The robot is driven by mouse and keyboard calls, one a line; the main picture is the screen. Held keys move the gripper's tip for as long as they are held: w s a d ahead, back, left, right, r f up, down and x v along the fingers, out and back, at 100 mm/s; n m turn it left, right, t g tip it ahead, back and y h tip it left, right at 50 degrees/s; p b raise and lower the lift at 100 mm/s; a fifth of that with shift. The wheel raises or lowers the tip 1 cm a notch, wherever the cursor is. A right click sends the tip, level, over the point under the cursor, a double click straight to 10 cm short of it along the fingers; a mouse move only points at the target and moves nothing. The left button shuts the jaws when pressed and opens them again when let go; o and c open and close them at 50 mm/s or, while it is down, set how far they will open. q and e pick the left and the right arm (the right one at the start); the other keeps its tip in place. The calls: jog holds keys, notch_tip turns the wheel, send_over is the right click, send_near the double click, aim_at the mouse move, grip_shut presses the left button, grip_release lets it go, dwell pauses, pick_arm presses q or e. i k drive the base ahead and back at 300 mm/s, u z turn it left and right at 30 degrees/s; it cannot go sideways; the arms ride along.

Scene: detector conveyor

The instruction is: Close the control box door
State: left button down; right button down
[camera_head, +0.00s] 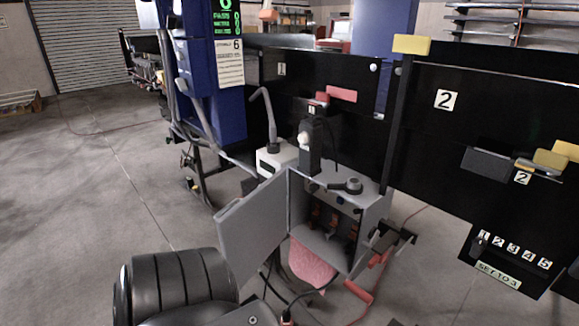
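The control box (372,205) is a grey open-fronted box standing in the middle of the view. Its door (252,228) is a flat grey panel, hinged at the box's left front edge and swung wide open to the left. Inside the box, dark and orange-brown parts (334,222) show, and a reddish piece (311,262) lies low at the opening. A thick black arm link of mine fills the lower left, close in front of the door's lower part. I cannot tell whether it touches the door. Neither of my grippers can be made out.
Black panels marked 1 (325,75) and 2 (500,110) stand behind and right of the box. A blue column (217,125) with a green display is behind left. Dark cables and a red-and-black part (358,291) are near the box's base. Floor is clear at left.

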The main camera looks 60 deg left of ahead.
aim_at(250, 232)
jog(key=z, duration=1.95)
jog(key=k, duration=2.1)
jog(key=u, duration=2.25)
jog(key=i, duration=0.5)
jog(key=u, duration=1.4)
jog(key=k, duration=0.7)
jog(key=z, duration=0.05)
